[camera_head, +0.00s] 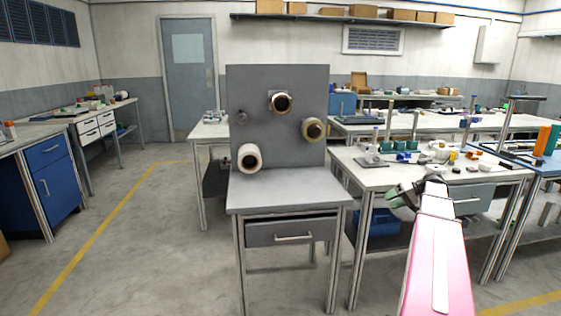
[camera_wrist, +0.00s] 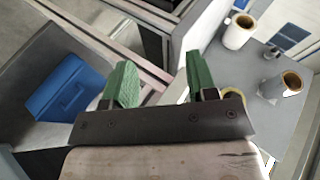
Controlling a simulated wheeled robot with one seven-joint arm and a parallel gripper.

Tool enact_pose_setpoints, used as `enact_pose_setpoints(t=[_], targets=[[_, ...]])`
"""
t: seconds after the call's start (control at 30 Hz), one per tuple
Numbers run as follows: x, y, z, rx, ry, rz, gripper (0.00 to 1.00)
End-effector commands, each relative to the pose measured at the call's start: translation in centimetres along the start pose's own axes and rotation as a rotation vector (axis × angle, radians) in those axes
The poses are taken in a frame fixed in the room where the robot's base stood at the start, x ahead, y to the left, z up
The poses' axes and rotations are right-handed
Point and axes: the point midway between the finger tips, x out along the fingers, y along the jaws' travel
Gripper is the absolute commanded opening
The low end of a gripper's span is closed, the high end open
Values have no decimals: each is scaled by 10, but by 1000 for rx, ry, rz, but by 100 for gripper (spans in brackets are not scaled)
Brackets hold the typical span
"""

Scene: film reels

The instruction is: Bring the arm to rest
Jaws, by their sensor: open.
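My gripper (camera_head: 402,196) hangs in front of the right-hand workbench, at the end of my pink and white arm. In the wrist view its two green fingers (camera_wrist: 160,85) stand wide apart with nothing between them. Three pale reels with brown cores sit on the upright grey panel (camera_head: 258,85): an upper one (camera_head: 281,103), a right one (camera_head: 313,129) and a lower left one (camera_head: 249,157). The wrist view shows reels at the upper right (camera_wrist: 238,32) and right (camera_wrist: 282,86), and another partly hidden behind the right finger. My gripper is apart from all of them.
The grey table (camera_head: 285,187) below the panel has a closed drawer (camera_head: 290,232). The right workbench (camera_head: 378,178) carries several small parts. A blue bin (camera_wrist: 70,90) sits below in the wrist view. Open floor (camera_head: 160,240) lies to the left.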

Motion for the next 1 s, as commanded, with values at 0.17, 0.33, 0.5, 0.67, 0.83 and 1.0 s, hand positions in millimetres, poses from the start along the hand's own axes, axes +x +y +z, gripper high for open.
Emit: enact_pose_setpoints(t=[0.17,0.33,0.5,0.67,0.83,1.0], targets=[[97,-9,50,104,-113,163,53],[168,-15,98,166,-196,337,53],[222,-22,150,188,-255,518,53],[258,-30,198,171,-289,689,53],[280,-38,237,127,-298,832,53],[289,-42,254,94,-296,906,53]])
